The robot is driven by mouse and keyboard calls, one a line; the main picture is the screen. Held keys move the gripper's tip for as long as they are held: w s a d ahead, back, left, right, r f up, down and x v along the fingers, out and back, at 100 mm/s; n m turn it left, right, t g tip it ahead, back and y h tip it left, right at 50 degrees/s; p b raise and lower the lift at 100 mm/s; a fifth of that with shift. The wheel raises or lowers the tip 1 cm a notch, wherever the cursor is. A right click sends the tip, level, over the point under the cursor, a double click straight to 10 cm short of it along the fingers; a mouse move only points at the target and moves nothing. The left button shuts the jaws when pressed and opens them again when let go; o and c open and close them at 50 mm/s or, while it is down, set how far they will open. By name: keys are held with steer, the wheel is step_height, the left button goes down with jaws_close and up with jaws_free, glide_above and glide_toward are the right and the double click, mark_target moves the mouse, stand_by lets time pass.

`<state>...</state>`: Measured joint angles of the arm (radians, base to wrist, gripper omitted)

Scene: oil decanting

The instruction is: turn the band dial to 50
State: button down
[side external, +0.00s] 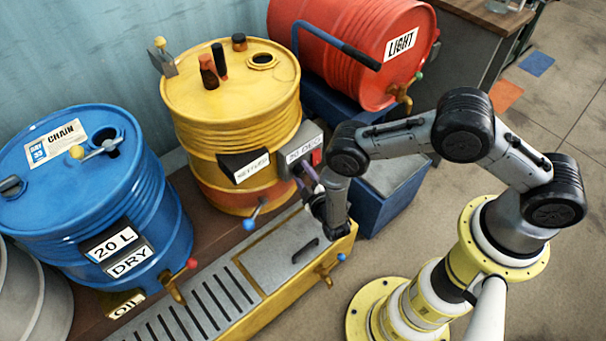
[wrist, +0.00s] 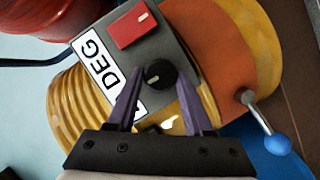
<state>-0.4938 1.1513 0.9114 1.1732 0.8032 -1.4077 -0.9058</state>
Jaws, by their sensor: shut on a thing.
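The band dial (wrist: 158,74) is a small round black knob with a pale mark, on a grey control box (wrist: 165,38) fixed to the yellow drum. In the wrist view the two purple fingers of my gripper (wrist: 157,80) stand on either side of the dial, shut on it. The box has a red switch (wrist: 133,29) and a white label (wrist: 102,68) reading "DEG", partly hidden by a finger. In the side view my gripper (side external: 306,178) reaches the front of the control box (side external: 304,150); the dial is hidden there. No dial scale can be read.
The yellow drum (side external: 228,105) carries loose items on its lid and a blue-handled tap (side external: 254,214) below the box. A blue drum (side external: 95,190) stands left, a red drum (side external: 345,45) lies behind. A slatted drip tray (side external: 285,258) lies beneath my gripper.

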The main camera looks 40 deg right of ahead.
steer(key=m, duration=0.1)
steer(key=m+y, duration=0.2)
steer(key=shift+d+r+m+g, duration=0.2)
steer(key=shift+d+m+g, duration=0.05)
steer(key=shift+m+g, duration=0.15)
steer(key=m+y, duration=0.3)
steer(key=m, duration=0.1)
steer(key=shift+d, duration=0.25)
steer(key=m+y, duration=0.1)
steer(key=m, duration=0.1)
steer(key=m+y, duration=0.2)
steer(key=m, duration=0.1)
steer(key=m+t+y, duration=0.1)
steer(key=m+y, duration=0.1)
steer(key=m, duration=0.1)
steer(key=shift+d+f, duration=0.25)
steer(key=shift+d, duration=0.1)
steer(key=shift+m, duration=0.3)
steer(key=shift+c, duration=1.4)
jaws_free()
steer(key=v, duration=1.3)
steer(key=shift+s+d+f, duration=0.15)
steer(key=shift+s+d, duration=0.15)
steer(key=shift+s, duration=0.05)
